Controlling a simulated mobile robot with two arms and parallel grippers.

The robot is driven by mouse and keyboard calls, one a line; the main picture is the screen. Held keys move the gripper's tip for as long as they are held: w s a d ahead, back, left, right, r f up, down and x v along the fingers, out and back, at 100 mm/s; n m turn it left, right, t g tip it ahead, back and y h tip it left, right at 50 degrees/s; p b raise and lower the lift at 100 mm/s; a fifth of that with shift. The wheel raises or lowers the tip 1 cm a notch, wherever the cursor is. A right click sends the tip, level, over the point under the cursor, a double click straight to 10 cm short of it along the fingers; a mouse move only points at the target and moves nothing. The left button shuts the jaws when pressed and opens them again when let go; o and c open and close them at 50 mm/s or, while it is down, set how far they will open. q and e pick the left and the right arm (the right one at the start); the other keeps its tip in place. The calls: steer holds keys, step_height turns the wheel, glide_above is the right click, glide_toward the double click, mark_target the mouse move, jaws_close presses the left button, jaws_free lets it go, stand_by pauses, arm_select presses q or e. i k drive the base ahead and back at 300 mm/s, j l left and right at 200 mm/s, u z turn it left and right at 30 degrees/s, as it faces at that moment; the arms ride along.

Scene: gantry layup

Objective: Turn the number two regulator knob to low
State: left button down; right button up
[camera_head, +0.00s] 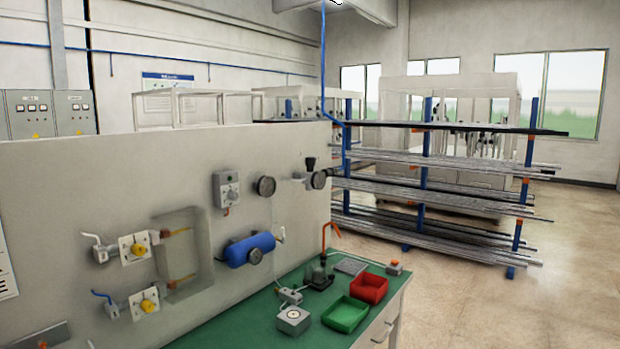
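A grey upright panel stands behind the bench and carries several fittings. An upper yellow knob (137,249) sits on a white plate at the panel's left, with a grey handle beside it. A lower yellow knob (146,305) sits on a similar white plate below, next to a blue-handled valve (104,296). A grey box with a small dial (227,189) and a black-topped regulator (309,164) are farther right. Any numbers or low marks are too small to read, so I cannot tell which is the number two knob. Neither of my grippers is in view.
The green bench top (250,318) holds a green tray (346,314), a red tray (369,288), a square gauge (293,319) and a device with an orange lever (320,272). A blue cylinder (250,249) juts from the panel. A pipe rack (430,190) stands behind; floor at right is clear.

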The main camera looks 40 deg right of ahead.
mark_target(309, 161)
steer(key=i+l, duration=0.15)
steer(key=l, duration=0.35)
steer(key=i+l+u, duration=0.1)
steer(key=l, duration=0.35)
steer(key=i+l, duration=0.15)
steer(key=l, duration=0.35)
steer(key=i+l+u, duration=0.1)
steer(key=l, duration=0.4)
